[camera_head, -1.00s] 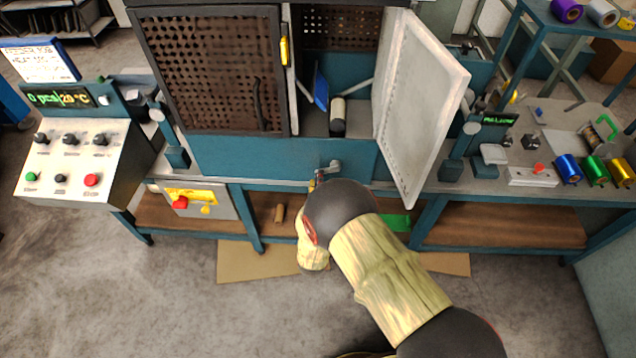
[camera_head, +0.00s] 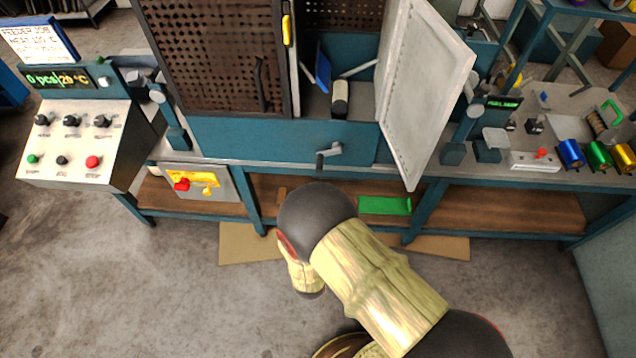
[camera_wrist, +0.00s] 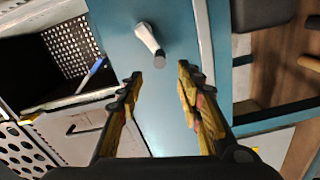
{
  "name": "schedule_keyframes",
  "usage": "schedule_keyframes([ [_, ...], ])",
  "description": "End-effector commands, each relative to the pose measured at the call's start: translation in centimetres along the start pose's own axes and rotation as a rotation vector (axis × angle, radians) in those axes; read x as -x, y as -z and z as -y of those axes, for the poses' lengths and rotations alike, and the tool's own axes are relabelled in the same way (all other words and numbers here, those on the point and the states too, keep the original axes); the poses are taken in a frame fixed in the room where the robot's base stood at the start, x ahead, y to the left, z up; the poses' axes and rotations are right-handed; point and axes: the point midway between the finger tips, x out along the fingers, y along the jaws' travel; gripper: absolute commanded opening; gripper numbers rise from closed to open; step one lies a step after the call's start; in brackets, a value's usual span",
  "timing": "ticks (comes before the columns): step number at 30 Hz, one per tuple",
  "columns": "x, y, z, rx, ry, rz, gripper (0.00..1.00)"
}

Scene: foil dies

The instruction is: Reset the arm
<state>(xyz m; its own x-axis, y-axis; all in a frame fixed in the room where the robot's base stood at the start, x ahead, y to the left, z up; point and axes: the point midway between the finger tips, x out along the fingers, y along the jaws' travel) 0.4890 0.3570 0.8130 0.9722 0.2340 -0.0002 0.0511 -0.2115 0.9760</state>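My gripper (camera_wrist: 160,85) is open and empty in the wrist view, its two yellow-padded fingers apart. A grey crank handle (camera_wrist: 148,40) on the blue machine front shows beyond the fingertips, with clear space between; it also shows in the head view (camera_head: 329,152). In the head view my arm reaches up from the lower right, bent at a black joint, and the gripper itself is hidden behind it.
The machine's mesh door (camera_head: 210,60) is at the left, and a white door (camera_head: 425,85) stands open at the right. A control panel (camera_head: 75,145) stands left. Foil rolls (camera_head: 598,155) lie on the right bench. A green piece (camera_head: 385,205) lies on the lower shelf.

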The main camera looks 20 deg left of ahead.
Motion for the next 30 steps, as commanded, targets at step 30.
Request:
schedule_keyframes([
  [30,3.0,-1.6,9.0,-0.254,0.342,0.082,0.36],
])
